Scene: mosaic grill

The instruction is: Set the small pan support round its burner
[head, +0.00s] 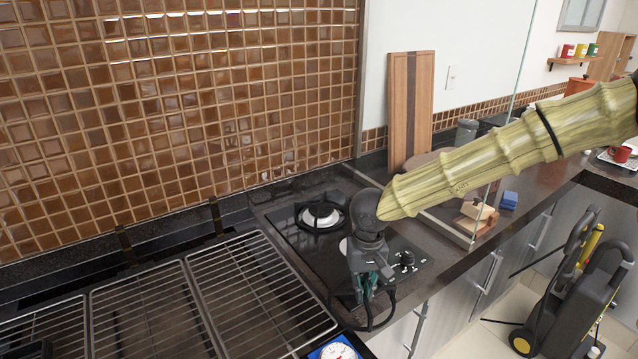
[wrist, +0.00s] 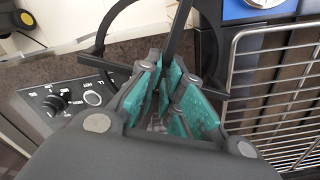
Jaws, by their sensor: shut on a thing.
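My gripper (head: 366,288) points down over the front edge of the black hob (head: 293,232). In the wrist view its teal-padded fingers (wrist: 172,88) are shut on a bar of the black pan support (wrist: 103,35). The support's curved black frame (head: 384,318) hangs by the counter's front edge in the head view, clear of the hob's burners.
Hob knobs (head: 406,260) are right of my gripper. Grill racks (head: 262,285) lie to the left, with a round gauge (head: 338,352) in front. A glass panel (head: 490,185) and a cutting board (head: 410,105) stand beyond the hob.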

